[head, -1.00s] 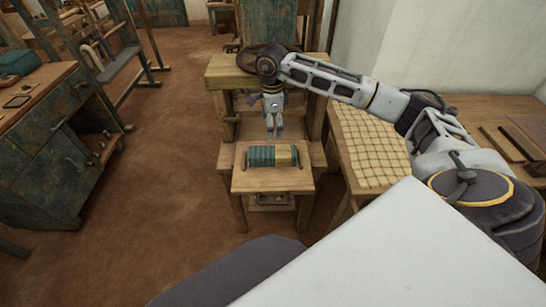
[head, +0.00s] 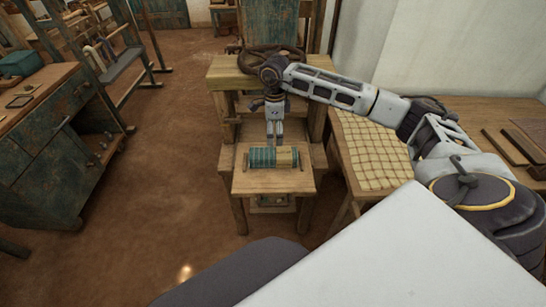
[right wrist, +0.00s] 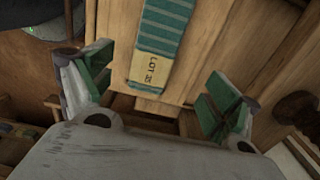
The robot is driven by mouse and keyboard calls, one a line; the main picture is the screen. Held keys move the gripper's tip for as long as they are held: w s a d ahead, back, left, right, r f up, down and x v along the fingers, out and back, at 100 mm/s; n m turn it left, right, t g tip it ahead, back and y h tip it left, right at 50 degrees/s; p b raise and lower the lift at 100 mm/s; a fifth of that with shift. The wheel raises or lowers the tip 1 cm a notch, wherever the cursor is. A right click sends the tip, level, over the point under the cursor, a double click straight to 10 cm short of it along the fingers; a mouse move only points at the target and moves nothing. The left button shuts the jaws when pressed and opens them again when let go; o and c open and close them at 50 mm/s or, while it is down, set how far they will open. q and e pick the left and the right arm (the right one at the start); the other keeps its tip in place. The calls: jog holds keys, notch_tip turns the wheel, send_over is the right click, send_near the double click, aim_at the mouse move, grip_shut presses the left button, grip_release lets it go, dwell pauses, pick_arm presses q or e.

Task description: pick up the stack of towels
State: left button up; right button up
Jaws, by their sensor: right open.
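The stack of towels (head: 262,158) is a small teal striped bundle with a tan part at its right. It lies on a small wooden stand in the head view. In the right wrist view the striped bundle (right wrist: 165,30) shows at the top, with a tan label reading "LOT" and unclear digits. My right gripper (head: 275,145) points down just behind and above the bundle. In the right wrist view its two green-padded fingers (right wrist: 155,98) are spread apart with nothing between them. The bundle's labelled end lies ahead of the gap. My left gripper is not in view.
The wooden stand (head: 250,186) has bare margins around the bundle. A wooden bench (head: 228,72) rises behind it. A table with a checked cloth (head: 365,155) is close on the right. A worn green cabinet (head: 55,165) stands left, with open floor (head: 165,180) between.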

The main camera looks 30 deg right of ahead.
aim_at(273, 153)
jog(key=shift+f, duration=2.85)
jog(key=shift+s+a+f, duration=0.1)
jog(key=shift+a+f, duration=0.1)
jog(key=shift+f, duration=0.8)
jog(key=shift+s+a+f, duration=0.1)
jog(key=shift+a+f, duration=0.1)
jog(key=shift+f, duration=1.4)
jog(key=c, duration=1.2)
